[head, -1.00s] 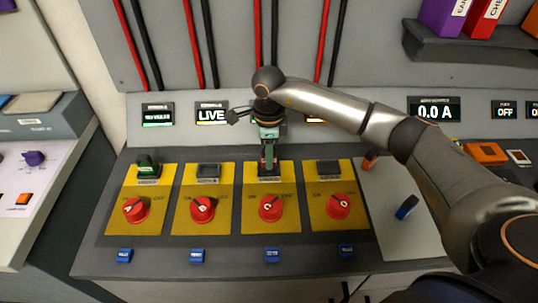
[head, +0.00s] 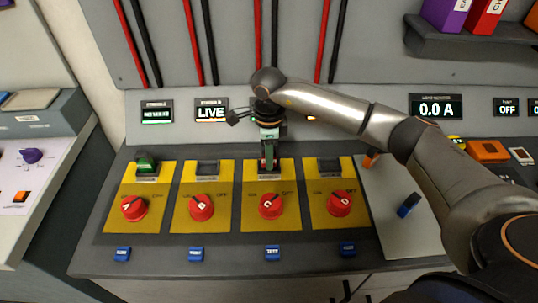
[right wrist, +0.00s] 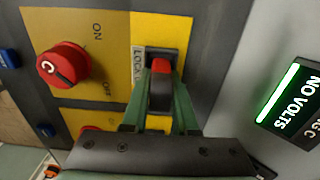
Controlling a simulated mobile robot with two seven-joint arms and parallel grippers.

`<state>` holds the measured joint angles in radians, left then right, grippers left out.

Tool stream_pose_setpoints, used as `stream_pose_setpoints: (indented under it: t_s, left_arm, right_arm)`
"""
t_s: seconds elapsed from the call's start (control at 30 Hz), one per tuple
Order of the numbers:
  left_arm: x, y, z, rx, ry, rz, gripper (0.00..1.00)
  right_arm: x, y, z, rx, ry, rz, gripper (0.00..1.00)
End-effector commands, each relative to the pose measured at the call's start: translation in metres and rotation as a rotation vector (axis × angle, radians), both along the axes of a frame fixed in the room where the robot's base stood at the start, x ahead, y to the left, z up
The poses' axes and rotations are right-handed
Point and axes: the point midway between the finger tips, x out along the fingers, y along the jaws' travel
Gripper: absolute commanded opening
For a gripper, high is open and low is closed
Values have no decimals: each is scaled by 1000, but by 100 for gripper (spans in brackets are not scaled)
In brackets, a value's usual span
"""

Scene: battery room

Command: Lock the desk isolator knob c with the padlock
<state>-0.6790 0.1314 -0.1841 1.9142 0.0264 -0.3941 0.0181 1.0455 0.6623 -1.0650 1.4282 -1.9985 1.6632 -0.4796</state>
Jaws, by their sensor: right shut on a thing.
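My right gripper (head: 268,163) is over the lock slot at the top of the third yellow plate, above the red isolator knob c (head: 271,206). In the right wrist view its green fingers (right wrist: 160,110) are shut on the padlock (right wrist: 161,85), a small red and black piece. The padlock is at the dark slot of the lock plate (right wrist: 139,60), beside the word LOCK. I cannot tell whether it is seated. Knob c (right wrist: 63,66) shows a white letter C, with ON and OFF printed beside it. My left gripper is not in view.
Red knobs A (head: 134,208), B (head: 201,207) and D (head: 340,203) stand on neighbouring yellow plates. A green piece (head: 146,163) sits at the first plate's slot. Blue tags (head: 197,253) line the front. The display beside my gripper reads NO VOLTS (right wrist: 292,96).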

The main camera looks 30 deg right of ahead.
Motion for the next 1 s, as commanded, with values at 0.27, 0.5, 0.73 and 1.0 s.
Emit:
stream_pose_setpoints:
  t_s: [0.27, 0.5, 0.73, 1.0]
  left_arm:
    - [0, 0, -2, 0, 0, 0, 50]
    - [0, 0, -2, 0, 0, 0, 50]
    - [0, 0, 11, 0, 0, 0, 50]
    - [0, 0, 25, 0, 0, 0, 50]
  right_arm:
    - [0, 0, -3, 0, 0, 0, 40]
    - [0, 0, -2, 0, 1, 0, 40]
    - [0, 0, 15, -1, 0, 0, 40]
    - [0, 0, 37, -1, 0, -1, 40]
